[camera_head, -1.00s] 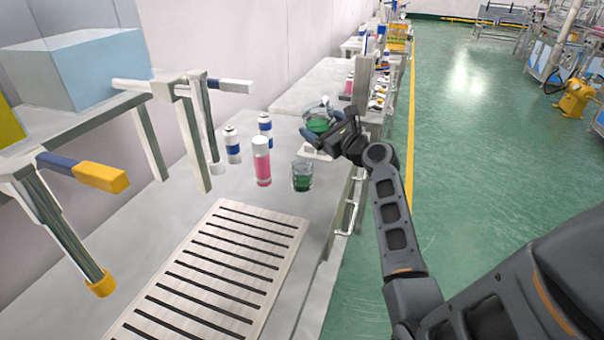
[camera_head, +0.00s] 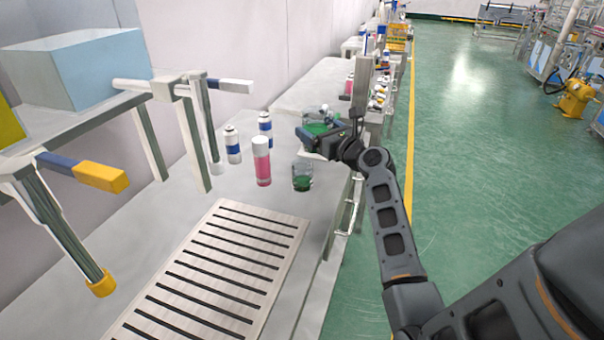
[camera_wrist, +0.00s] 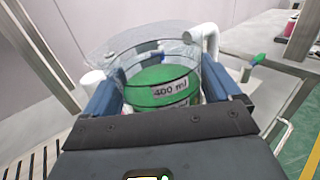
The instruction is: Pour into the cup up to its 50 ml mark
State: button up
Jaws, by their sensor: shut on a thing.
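A clear beaker (camera_wrist: 165,85) with green liquid and a "400 ml" label sits between the blue fingers of my gripper (camera_wrist: 160,92) in the wrist view. In the head view my gripper (camera_head: 322,138) is shut on this beaker (camera_head: 318,127), beyond the cup and above the bench's right side. The beaker is partly hidden by the fingers. The small clear cup (camera_head: 302,178) stands upright on the bench, nearer than my gripper and apart from it. It has green liquid in its lower part. Its marks are too small to read. No stream of liquid shows.
A pink can with a white cap (camera_head: 262,162) stands just left of the cup. Two white-and-blue cans (camera_head: 232,145) (camera_head: 265,128) stand behind it. A slotted metal plate (camera_head: 210,270) lies in front. A frame with handles (camera_head: 190,130) stands on the left.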

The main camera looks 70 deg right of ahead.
aim_at(319, 111)
jog(key=shift+r, duration=2.55)
